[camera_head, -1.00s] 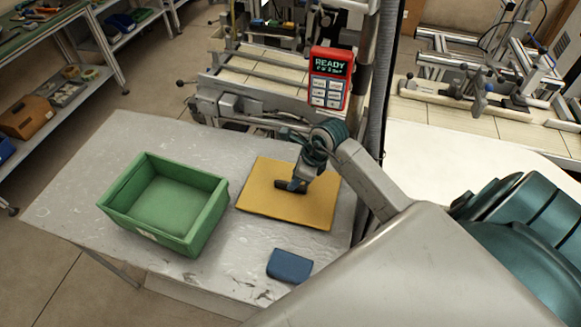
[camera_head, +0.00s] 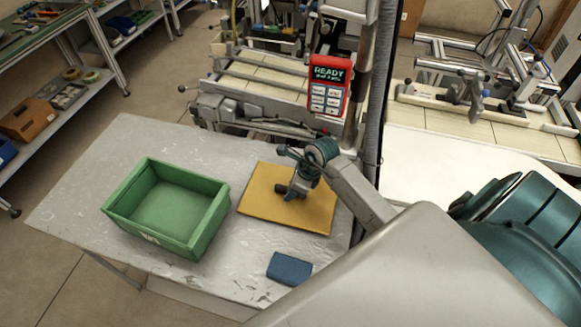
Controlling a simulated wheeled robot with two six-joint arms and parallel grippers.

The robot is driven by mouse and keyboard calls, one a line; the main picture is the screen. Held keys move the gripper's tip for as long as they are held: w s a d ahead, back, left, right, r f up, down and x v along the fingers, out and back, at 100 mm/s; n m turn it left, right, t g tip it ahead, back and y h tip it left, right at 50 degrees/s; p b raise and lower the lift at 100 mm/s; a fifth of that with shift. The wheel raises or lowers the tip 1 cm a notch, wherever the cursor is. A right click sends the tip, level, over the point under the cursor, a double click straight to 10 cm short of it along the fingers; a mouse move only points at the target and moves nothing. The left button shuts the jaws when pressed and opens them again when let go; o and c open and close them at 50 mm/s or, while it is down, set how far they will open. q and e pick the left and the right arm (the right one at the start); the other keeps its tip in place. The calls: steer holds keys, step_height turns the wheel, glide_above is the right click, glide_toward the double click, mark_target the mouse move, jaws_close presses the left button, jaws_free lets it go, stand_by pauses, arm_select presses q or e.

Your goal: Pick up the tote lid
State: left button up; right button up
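The tote lid, a flat yellow-orange panel (camera_head: 262,213), lies on the grey table with a small dark handle (camera_head: 281,189) near its middle. The green tote (camera_head: 165,244) stands open and empty to its left. My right gripper (camera_head: 293,194) comes in from the right and points down at the handle, overlapping it in the view. Its fingers are small and partly hidden by the wrist, so I cannot tell whether they are closed around the handle. The lid looks flat on the table. My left gripper is not in view.
A dark blue flat item (camera_head: 289,269) lies near the table's front edge (camera_head: 200,293). A red panel reading READY (camera_head: 330,86) stands behind the table beside a dark post. Bare table (camera_head: 85,195) lies left of the tote.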

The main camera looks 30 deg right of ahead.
steer(key=shift+f, duration=0.1)
stand_by(0.4)
jaws_close()
